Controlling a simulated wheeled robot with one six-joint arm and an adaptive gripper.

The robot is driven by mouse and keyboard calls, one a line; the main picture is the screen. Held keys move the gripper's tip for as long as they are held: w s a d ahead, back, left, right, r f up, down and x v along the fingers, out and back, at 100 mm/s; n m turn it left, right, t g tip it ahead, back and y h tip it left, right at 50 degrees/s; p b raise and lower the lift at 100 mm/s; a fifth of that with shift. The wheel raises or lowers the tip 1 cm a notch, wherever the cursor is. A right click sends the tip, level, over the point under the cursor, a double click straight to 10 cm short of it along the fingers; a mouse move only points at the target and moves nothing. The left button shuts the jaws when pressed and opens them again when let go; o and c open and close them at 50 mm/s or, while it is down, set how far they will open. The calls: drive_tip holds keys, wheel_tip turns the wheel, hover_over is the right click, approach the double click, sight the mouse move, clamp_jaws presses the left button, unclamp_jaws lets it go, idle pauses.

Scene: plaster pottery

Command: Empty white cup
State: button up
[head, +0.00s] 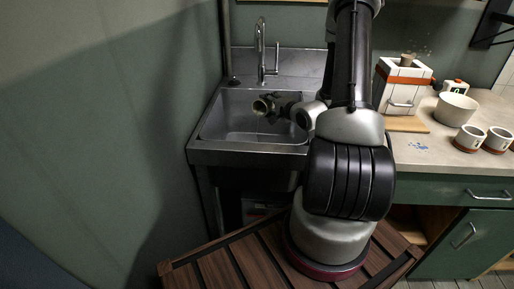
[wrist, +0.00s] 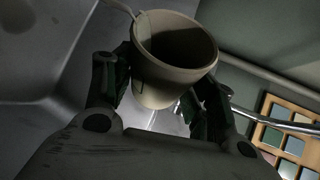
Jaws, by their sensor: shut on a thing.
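The white cup (wrist: 165,78) looks grey-beige in the shade in the wrist view. It is between the two fingers of my gripper (wrist: 158,90), which is shut on its outer wall. The mouth is turned partly toward the wrist camera. The inside is dark, and I cannot tell whether anything is in it.
A tall faucet (head: 262,52) stands behind the sink. On the counter (head: 440,155) at right are a white boxy machine (head: 398,88) on a board, a white bowl (head: 456,109) and two small cups (head: 469,137). A green wall is close on the left.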

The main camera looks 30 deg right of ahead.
drive_tip(key=shift+r, duration=0.5)
drive_tip(key=shift+s+r+n, duration=0.1)
drive_tip(key=shift+r+n, duration=0.1)
drive_tip(key=shift+n, duration=0.1)
drive_tip(key=shift+a+t, duration=0.1)
drive_tip(key=shift+t, duration=0.2)
drive_tip(key=shift+s+a+r+n+t+h, duration=0.2)
drive_tip(key=shift+n+t+h, duration=0.1)
drive_tip(key=shift+n, duration=0.3)
drive_tip(key=shift+a+r+n, duration=0.15)
drive_tip(key=shift+r+n, duration=0.15)
drive_tip(key=shift+r, duration=0.2)
drive_tip(key=f+m, duration=0.1)
drive_tip(key=f+m+g, duration=0.1)
drive_tip(key=d+f, duration=0.1)
drive_tip(key=shift+w+f+m+y, duration=0.2)
drive_tip(key=shift+w+m+y, duration=0.05)
drive_tip(key=shift+m+y, duration=0.15)
